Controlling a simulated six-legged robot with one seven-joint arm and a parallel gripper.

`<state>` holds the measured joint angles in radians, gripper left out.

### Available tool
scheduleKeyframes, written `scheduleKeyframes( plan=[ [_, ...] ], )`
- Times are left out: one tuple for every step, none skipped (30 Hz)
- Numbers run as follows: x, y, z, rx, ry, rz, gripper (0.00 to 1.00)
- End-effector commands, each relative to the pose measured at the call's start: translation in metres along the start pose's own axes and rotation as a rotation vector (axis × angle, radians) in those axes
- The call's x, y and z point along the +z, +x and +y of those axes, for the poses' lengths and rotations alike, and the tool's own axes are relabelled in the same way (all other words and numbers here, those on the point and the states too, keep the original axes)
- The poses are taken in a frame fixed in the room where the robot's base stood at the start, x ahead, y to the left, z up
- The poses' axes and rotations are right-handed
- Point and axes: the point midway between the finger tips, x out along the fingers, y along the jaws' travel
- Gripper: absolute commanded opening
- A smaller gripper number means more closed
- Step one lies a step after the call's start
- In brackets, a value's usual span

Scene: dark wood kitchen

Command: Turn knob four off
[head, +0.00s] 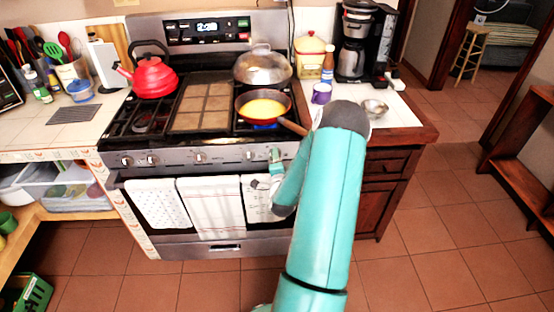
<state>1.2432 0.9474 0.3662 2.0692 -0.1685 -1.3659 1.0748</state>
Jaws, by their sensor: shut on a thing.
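The stove (175,158) has a row of knobs along its front panel. One knob (249,154) shows clear right of the middle. My gripper (275,157) is at the right end of the row, shut on the knob there, which it mostly hides. I cannot tell from the picture which number that knob bears or how far it is turned. A blue flame (265,126) shows under the front right pan (240,108), which holds something yellow.
The pan's handle (292,126) sticks out over the front edge, close to my arm. Towels (155,205) hang on the oven door below the knobs. A red kettle (154,77) and a lidded pan (263,68) stand on the back burners. The floor in front is clear.

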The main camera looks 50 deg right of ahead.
Motion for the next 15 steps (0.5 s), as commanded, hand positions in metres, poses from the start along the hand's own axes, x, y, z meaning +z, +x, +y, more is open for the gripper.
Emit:
scheduleKeyframes(
  plan=[
    [0.0005,-0.0010,0.0011,0.002,0.044,-0.001,0.18],
    [0.0005,-0.0010,0.0012,0.002,0.072,-0.001,0.18],
    [0.0002,-0.0010,0.0015,0.003,0.110,0.000,0.18],
    [0.0000,-0.0010,0.0017,0.003,0.138,0.000,0.18],
    [0.0000,-0.0010,0.0018,0.002,0.167,0.000,0.18],
    [0.0002,-0.0010,0.0019,0.002,0.205,0.000,0.18],
    [0.0006,-0.0010,0.0019,0.002,0.235,-0.001,0.18],
    [0.0008,-0.0010,0.0020,0.002,0.263,-0.001,0.18],
    [0.0007,-0.0011,0.0023,0.002,0.301,-0.001,0.18],
    [0.0005,-0.0011,0.0026,0.002,0.329,-0.001,0.18],
    [0.0005,-0.0012,0.0028,0.003,0.357,-0.001,0.18],
    [0.0008,-0.0012,0.0030,0.003,0.396,-0.001,0.18],
    [0.0011,-0.0012,0.0030,0.003,0.425,-0.001,0.18],
    [0.0013,-0.0012,0.0030,0.003,0.454,-0.001,0.18],
    [0.0010,-0.0012,0.0033,0.003,0.492,0.000,0.18]
  ],
)
